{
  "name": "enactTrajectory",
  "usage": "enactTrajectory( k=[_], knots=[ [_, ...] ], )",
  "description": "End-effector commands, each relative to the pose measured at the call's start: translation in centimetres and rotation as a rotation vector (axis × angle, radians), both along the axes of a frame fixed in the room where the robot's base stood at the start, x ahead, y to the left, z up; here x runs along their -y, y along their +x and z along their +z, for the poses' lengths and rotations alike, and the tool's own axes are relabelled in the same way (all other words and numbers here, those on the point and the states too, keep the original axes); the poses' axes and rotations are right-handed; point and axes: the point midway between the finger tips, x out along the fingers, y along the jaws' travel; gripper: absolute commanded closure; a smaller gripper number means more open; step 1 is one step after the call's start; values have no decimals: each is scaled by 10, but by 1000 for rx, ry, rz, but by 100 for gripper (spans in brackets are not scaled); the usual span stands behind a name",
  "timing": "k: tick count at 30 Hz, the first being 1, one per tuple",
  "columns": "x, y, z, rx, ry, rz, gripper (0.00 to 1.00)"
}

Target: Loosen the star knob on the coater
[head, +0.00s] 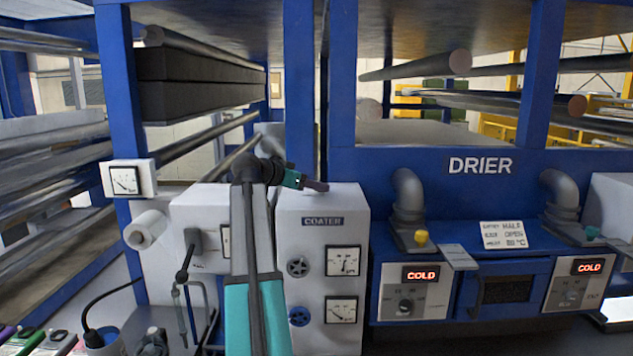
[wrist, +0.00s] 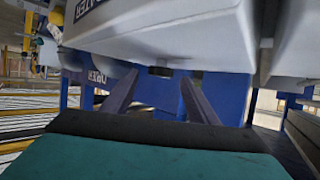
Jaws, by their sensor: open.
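The coater (head: 322,207) is a pale box with a "COATER" label, left of centre in the head view. Its front carries two round knobs, a grey one (head: 298,267) and a blue one (head: 299,316) below it. Both are too small to tell surely which is the star knob. My gripper (head: 318,186) is open and empty by the coater's top edge, above both knobs and apart from them. In the wrist view my gripper (wrist: 158,88) shows two dark fingers spread apart with nothing between them.
Two dial gauges (head: 343,261) (head: 341,310) sit right of the knobs. A blue upright (head: 299,90) stands behind my gripper. The drier (head: 481,204), with grey pipes and "COLD" displays, is at right. A white roll (head: 146,229) and hanging hoses are at left.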

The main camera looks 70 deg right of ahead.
Motion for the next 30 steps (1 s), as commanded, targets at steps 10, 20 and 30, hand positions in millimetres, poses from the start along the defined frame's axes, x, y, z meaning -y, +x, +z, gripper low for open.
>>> enactTrajectory(
  k=[10, 20, 30],
  knots=[
    [18, -8, -8, 1, 1, 0, 46],
    [18, -8, -8, 1, 0, -1, 60],
    [20, -10, -8, 1, -2, 1, 87]
  ],
)
